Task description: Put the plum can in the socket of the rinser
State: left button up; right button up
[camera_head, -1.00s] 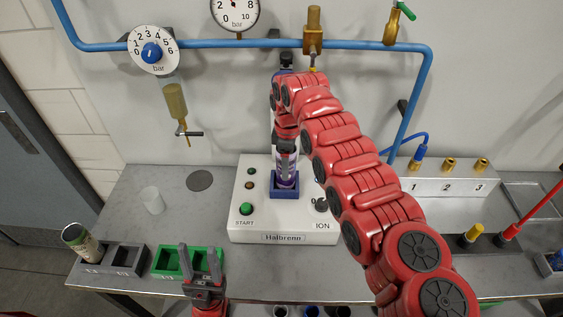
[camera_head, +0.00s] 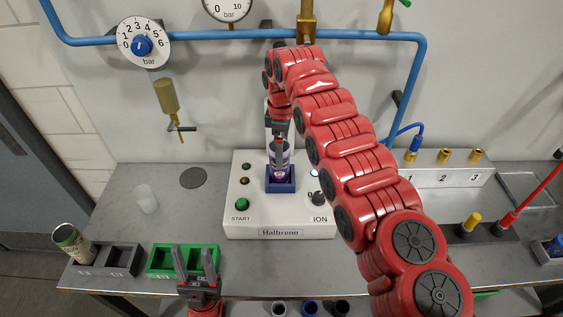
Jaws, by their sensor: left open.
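The plum can (camera_head: 282,167), purple with a pale upper part, stands upright in the blue socket (camera_head: 281,186) of the white rinser (camera_head: 258,222). My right gripper (camera_head: 278,150) points down at the can from above, its fingers at the can's upper part. Whether they grip the can or stand loose around it cannot be made out. My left gripper (camera_head: 194,262) is open and empty, fingers pointing up, in front of the green rack.
A blue pipe (camera_head: 200,36) runs along the wall. My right arm crosses the right half.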

notch_tip(320, 180, up, 6)
jog(key=p, duration=0.4)
jog(key=shift+a+r, duration=0.1)
jog(key=shift+r, duration=0.15)
jog(key=shift+s+r+p, duration=0.1)
jog(key=shift+r+p, duration=0.5)
jog(key=shift+f, duration=0.1)
jog(key=shift+f, duration=0.1)
